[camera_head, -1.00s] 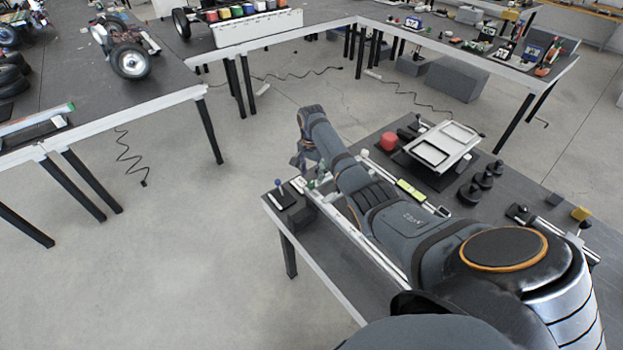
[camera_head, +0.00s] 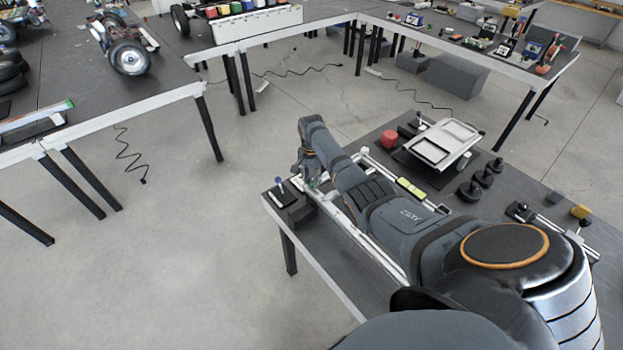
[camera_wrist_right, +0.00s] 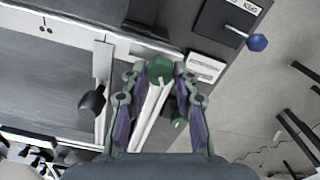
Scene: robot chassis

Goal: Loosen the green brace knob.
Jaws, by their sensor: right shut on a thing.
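The green brace knob (camera_wrist_right: 160,69) shows in the right wrist view at the end of a long pale bar (camera_wrist_right: 150,112). My right gripper (camera_wrist_right: 160,72) has its two fingers closed on opposite sides of this knob. In the head view my right gripper (camera_head: 309,172) is at the far left end of the bench (camera_head: 350,288), and the arm and fingers mostly hide the knob there. A second, smaller green part (camera_wrist_right: 179,121) lies lower, beside the bar. My left gripper is not in view.
A blue-knobbed lever (camera_wrist_right: 257,42) stands close to the gripper. A black knob (camera_wrist_right: 93,100) is on the other side. A red cylinder (camera_head: 388,139), a white tray (camera_head: 441,143) and black round weights (camera_head: 470,190) stand farther along the bench. Open floor lies left.

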